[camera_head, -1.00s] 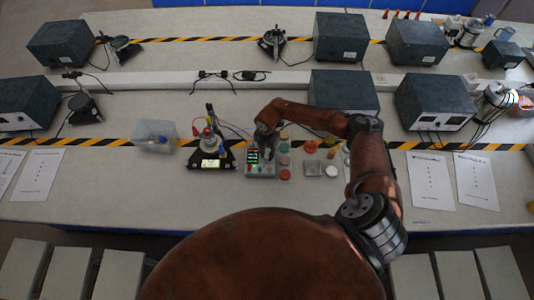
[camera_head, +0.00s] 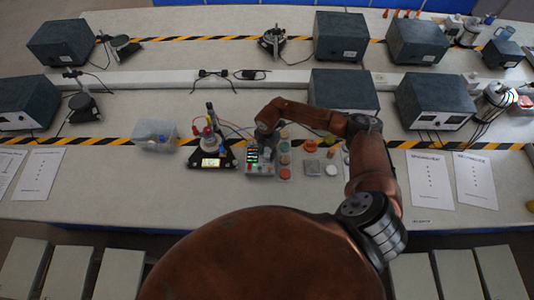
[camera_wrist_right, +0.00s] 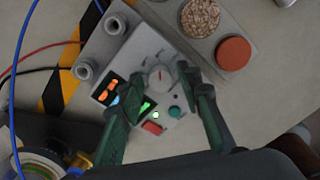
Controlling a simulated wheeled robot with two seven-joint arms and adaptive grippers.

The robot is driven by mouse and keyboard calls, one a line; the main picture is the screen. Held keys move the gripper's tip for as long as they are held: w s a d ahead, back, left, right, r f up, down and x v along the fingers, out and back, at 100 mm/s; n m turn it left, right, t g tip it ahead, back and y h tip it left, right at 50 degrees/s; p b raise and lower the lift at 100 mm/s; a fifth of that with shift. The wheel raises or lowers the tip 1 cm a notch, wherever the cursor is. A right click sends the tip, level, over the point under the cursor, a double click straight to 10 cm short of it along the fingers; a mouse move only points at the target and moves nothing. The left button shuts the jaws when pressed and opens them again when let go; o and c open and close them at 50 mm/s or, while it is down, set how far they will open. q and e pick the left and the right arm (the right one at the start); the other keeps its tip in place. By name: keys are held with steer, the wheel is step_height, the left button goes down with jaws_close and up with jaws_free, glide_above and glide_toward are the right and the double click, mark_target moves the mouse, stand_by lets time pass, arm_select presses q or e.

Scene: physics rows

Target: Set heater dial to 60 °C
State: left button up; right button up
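The heater control unit (camera_head: 259,168) is a small grey box on the near bench, with lit red and green displays. My right gripper (camera_head: 264,136) is over the far part of the unit. In the wrist view its two dark green fingers (camera_wrist_right: 160,80) are apart, with the dial between their tips. Contact with the dial cannot be told. My left gripper is not in view.
A black stand with a flask and lit display (camera_head: 210,160) is left of the unit, with cables around it. A clear plastic box (camera_head: 156,136) is further left. Sample pots (camera_head: 284,160) stand close on the right. Bare bench lies in front.

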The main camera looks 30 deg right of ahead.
mark_target(267, 155)
steer(key=shift+o, duration=0.4)
step_height(267, 155, up, 12)
stand_by(0.4)
stand_by(0.4)
